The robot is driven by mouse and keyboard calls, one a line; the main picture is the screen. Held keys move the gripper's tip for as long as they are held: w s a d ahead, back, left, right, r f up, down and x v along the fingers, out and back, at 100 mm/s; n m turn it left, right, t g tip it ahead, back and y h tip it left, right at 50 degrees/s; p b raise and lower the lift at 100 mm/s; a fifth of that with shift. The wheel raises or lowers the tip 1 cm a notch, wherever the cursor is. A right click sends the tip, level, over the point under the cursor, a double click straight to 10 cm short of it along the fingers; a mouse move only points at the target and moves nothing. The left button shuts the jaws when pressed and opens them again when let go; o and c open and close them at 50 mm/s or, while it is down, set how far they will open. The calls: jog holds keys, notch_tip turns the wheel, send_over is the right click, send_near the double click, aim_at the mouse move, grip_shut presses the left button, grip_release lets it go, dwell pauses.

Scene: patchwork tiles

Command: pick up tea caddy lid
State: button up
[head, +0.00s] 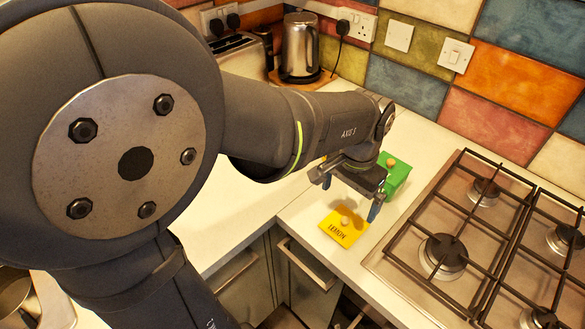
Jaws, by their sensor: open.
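A yellow square piece marked LEMON (337,233) with a small pale round knob (345,220) lies on the white counter; it looks like a tea caddy lid. A green box-shaped piece (398,178), also with a pale knob on top (390,162), stands just behind it to the right, partly hidden by my gripper. My gripper (350,199) is open, with blue fingertips spread apart. It hangs over the counter, above and slightly behind the yellow lid's knob. It holds nothing. The exact height above the knob is hard to tell.
A gas hob (470,250) with black grates lies to the right, close to the lid. A steel kettle (300,47) and a toaster (240,57) stand at the back by the tiled wall. The counter's front edge, with drawers below, is close to the lid.

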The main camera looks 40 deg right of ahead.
aim_at(346, 219)
jog(key=f, duration=0.8)
jog(key=shift+s+f, duration=0.25)
jog(key=c, duration=0.9)
jog(key=shift+r, duration=0.15)
